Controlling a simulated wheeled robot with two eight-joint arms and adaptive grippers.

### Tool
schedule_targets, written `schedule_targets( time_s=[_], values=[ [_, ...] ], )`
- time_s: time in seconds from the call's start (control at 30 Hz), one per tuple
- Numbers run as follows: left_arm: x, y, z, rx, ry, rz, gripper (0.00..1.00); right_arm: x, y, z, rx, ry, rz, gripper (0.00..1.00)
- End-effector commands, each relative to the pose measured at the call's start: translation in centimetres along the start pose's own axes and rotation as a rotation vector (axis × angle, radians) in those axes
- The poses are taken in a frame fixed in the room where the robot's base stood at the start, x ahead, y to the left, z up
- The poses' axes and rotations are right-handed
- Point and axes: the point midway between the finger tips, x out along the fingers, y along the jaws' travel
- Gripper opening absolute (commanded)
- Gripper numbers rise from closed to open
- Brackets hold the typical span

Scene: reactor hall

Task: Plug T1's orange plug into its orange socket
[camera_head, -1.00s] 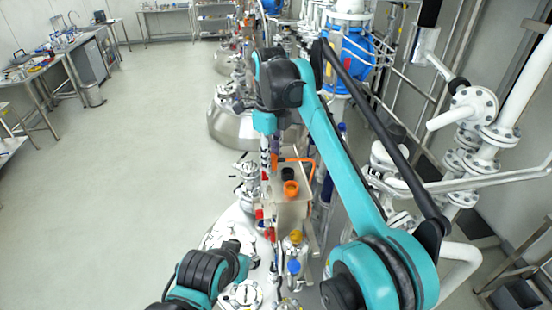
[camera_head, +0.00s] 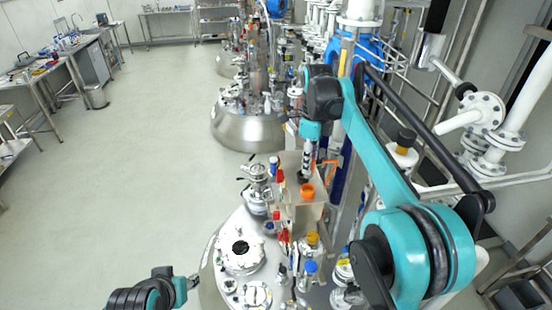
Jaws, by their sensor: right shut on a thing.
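The orange socket (camera_head: 307,191) is a round ring on top of a beige box (camera_head: 309,214), near the middle of the head view. A dark round fitting (camera_head: 302,177) sits just behind it. My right gripper (camera_head: 307,165) points down above the back of the box. It is shut on the orange plug, whose body is mostly hidden. An orange cable (camera_head: 331,166) shows just right of the gripper. The plug appears apart from the socket, but the exact gap cannot be told. My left gripper (camera_head: 192,282) is at bottom left, away from the box, small and unclear.
The box stands among valves and fittings on the steel reactor vessel lid (camera_head: 240,252). A blue-capped fitting (camera_head: 311,268) stands in front. White pipes (camera_head: 483,108) fill the right side. The floor (camera_head: 130,180) at left is clear.

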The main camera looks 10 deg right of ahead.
Motion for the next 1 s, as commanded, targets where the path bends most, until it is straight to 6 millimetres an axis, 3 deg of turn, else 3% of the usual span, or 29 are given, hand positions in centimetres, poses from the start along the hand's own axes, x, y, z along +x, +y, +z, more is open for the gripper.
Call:
schedule_targets(
  time_s=[0.27, 0.6, 1.0],
  values=[
    [0.8, 0.0, 0.6, 0.000, 0.000, 0.000, 0.40, 1.3, -0.2, -0.5, 0.004, 0.000, 0.000, 0.00],
    [2.8, 0.0, 2.0, 0.000, 0.000, 0.000, 0.40, 4.2, -0.2, -0.4, 0.003, 0.000, 0.000, 0.00],
    [3.0, 0.0, 2.1, 0.000, 0.000, 0.000, 0.40, 5.0, -0.2, -0.4, 0.004, 0.000, 0.000, 0.00]
  ],
)
